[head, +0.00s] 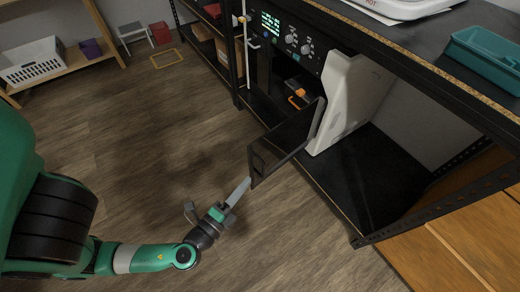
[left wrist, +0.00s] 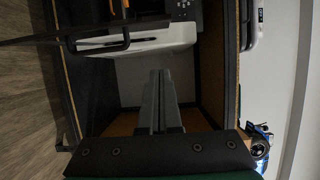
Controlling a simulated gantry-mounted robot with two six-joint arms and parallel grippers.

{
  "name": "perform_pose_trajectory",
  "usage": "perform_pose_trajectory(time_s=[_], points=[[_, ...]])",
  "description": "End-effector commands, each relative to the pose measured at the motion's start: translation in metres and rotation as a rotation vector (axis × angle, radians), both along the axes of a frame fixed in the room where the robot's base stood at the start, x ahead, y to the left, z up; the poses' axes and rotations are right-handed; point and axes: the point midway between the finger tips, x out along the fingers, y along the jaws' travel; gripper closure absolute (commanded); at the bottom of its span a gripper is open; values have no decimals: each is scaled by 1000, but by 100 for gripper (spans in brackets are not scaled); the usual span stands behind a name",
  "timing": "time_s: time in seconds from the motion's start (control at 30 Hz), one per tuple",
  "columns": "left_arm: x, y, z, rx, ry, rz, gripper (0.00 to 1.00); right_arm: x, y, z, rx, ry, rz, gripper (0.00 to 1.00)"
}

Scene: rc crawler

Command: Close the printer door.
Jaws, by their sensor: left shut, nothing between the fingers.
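The printer (head: 285,38) has a black front with a green-lit display and knobs, and stands on the shelf. Its dark door (head: 287,143) is swung wide open, sticking out past the shelf edge over the floor. Orange parts show inside the opening. In the left wrist view the door (left wrist: 95,42), with its bar handle, is at the upper left. My left gripper (head: 241,188) is shut and empty, its tip close to the door's free end; I cannot tell whether they touch. Its closed fingers also show in the left wrist view (left wrist: 160,98). My right gripper is out of view.
A white panel-like body (head: 345,100) stands right of the opening on the black shelf (head: 375,185). A teal tray (head: 485,55) is on the upper shelf. A white basket (head: 32,62) sits on a rack at far left. The wooden floor between is clear.

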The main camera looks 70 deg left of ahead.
Motion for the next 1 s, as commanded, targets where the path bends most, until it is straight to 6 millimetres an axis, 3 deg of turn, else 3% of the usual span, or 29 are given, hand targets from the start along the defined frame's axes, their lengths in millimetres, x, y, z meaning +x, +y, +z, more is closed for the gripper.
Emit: perform_pose_trajectory(time_s=[0.23,0.47,0.8,1.0], points=[[5,1,2,-4,-4,-2,100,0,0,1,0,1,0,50],[23,16,3,-4,-8,7,100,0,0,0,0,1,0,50],[84,57,5,-4,-9,2,100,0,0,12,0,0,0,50],[75,83,3,-4,-5,3,100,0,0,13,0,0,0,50]])
